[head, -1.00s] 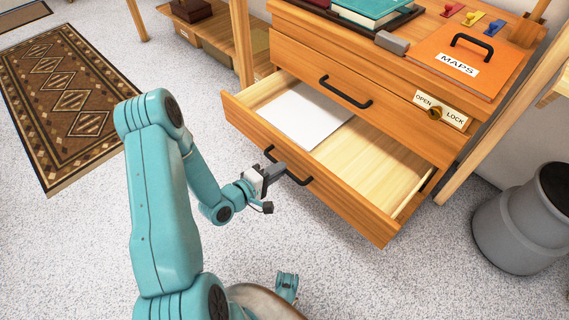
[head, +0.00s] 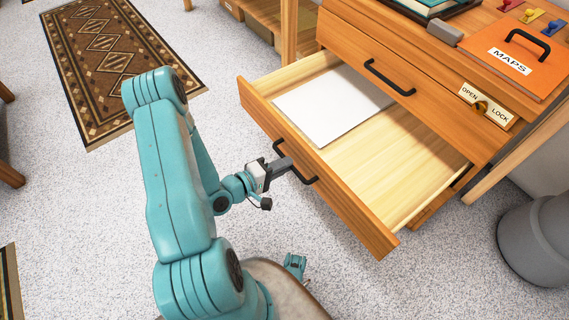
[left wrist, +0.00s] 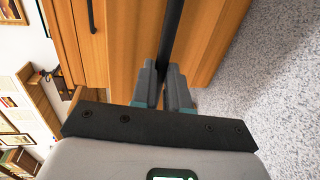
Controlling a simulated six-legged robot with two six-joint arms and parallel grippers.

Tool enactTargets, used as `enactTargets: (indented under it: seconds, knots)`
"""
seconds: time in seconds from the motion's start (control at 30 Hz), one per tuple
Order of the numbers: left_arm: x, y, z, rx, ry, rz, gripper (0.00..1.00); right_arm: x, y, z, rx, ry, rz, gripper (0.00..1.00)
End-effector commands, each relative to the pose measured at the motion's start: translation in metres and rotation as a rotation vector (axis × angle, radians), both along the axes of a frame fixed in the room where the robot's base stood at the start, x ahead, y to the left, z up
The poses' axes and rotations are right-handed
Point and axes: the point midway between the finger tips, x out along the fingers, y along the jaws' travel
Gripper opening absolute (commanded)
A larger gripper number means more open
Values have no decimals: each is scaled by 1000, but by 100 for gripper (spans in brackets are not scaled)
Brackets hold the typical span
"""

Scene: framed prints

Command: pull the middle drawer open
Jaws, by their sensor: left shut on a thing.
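The middle drawer (head: 350,205) of the wooden cabinet (head: 440,85) is pulled well out, and its inside shows. A white sheet (head: 332,106) lies in it toward the left. My left gripper (head: 284,164) is at the drawer's front, shut on its black handle (head: 306,176). In the left wrist view the two fingers (left wrist: 163,88) close around the dark handle bar (left wrist: 172,38). The upper drawer, with its own black handle (head: 388,78), is shut. My right gripper does not clearly show.
A grey bin (head: 535,240) stands at right, a patterned rug (head: 110,60) at left. Speckled floor before the drawer is clear.

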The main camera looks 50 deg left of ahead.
Motion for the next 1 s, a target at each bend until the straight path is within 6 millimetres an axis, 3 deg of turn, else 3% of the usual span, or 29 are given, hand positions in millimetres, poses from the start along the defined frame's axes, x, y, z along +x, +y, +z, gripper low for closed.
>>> enactTargets:
  seconds: [0.17, 0.2, 0.27, 0.77, 0.87, 1.0]
  knots:
    - [-1, -1, 0, -1, 0, -4, 0, 0, 0, 0, 0, 0, 0, 39]
    - [-1, -1, 0, -1, 0, -4, 21, 0, 0, 0, 0, 0, 0, 39]
    - [-1, -1, 0, -1, 0, -4, 40, 0, 0, 0, 0, 0, 0, 39]
    - [-8, 1, 2, 1, 2, 2, 40, 0, 0, 3, 0, 1, 1, 39]
    - [-24, 3, 6, -2, 3, 5, 40, -1, 1, 8, 0, 2, 4, 39]
    - [-58, 6, 15, -2, 4, 10, 40, -3, 3, 19, 2, 6, 12, 39]
